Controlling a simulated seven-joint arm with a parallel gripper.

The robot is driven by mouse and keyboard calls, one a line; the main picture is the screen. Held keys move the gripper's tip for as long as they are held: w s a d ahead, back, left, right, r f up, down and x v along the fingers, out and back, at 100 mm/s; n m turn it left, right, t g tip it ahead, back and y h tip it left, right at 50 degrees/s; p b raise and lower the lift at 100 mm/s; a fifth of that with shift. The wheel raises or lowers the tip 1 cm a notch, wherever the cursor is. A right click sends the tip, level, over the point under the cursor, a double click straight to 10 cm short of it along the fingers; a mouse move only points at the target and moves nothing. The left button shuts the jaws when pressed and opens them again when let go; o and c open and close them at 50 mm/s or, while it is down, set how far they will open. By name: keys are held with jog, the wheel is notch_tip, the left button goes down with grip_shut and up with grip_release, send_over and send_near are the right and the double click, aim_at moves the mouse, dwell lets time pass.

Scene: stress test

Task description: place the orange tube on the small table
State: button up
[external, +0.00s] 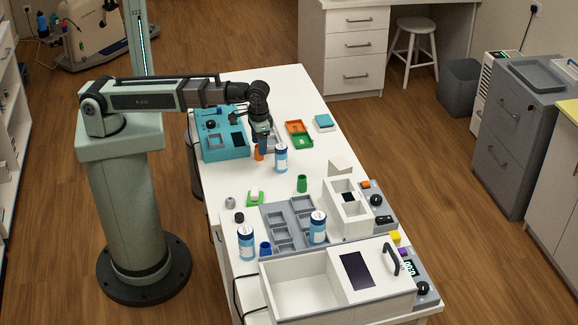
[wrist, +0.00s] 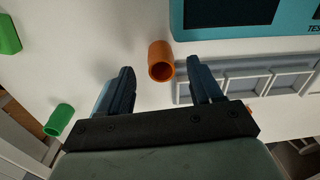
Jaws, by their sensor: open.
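The orange tube (external: 258,153) stands on the long white table (external: 320,108) in the external view, beside the front of the teal box. I cannot tell whether the fingers are level with the tube. No separate small table is clearly identifiable; a white stool (external: 415,27) stands at the back.
The teal box (external: 222,143) and a grey tray (wrist: 245,86) lie close to the tube. A white-and-blue bottle (external: 281,158) stands just right of it. A green tube (external: 302,183) is farther forward. Racks and white machines crowd the front; the table's far end is clear.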

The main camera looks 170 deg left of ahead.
jog(key=shift+s+d+f, duration=0.1)
jog(key=shift+f, duration=1.65)
grip_shut()
notch_tip(320, 180, up, 10)
